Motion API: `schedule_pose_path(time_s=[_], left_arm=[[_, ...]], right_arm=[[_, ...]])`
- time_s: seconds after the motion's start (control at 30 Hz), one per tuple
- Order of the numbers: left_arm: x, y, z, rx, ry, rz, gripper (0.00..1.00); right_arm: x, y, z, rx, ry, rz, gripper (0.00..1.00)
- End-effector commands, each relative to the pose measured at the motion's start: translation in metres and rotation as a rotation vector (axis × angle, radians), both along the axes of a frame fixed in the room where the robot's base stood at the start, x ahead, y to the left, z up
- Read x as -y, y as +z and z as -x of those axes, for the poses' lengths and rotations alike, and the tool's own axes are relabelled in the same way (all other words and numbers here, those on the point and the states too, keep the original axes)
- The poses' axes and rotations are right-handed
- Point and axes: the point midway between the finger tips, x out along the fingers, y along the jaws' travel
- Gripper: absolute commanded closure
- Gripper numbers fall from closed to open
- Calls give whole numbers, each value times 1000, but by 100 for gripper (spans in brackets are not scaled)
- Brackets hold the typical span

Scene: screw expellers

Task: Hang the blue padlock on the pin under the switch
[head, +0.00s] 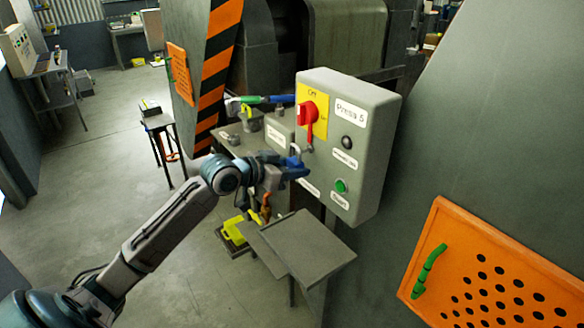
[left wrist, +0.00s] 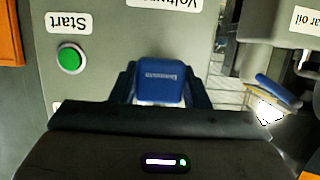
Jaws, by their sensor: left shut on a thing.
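The grey switch box (head: 370,110) carries a red rotary switch (head: 307,113) on a yellow plate. A red pin or tab (head: 309,135) hangs below the switch, with a small metallic part at its lower end. My left gripper (head: 294,170) is in front of the box's lower left face, shut on the blue padlock (left wrist: 160,84). In the left wrist view the padlock's blue body sits between the fingers. In the head view the padlock (head: 296,164) shows just below the pin; whether its shackle touches the pin I cannot tell. My right gripper is out of view.
A green Start button (head: 341,186) and a dark round lamp (head: 347,142) are on the box. A grey stand (head: 310,245) is below it. An orange perforated panel (head: 490,270) is at the right. A bench with tools (head: 240,140) stands behind my gripper.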

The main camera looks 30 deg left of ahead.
Motion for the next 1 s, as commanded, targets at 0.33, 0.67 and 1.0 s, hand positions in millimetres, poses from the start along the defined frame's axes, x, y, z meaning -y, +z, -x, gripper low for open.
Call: schedule_pose_path(time_s=[0.33, 0.67, 1.0], left_arm=[[4, 0, -8, 0, 1, 2, 78], [7, 1, -16, 1, 0, 3, 78], [10, 1, -24, 1, 0, 1, 78]], right_arm=[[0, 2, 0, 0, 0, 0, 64], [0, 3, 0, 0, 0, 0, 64], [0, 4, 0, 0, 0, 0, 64]])
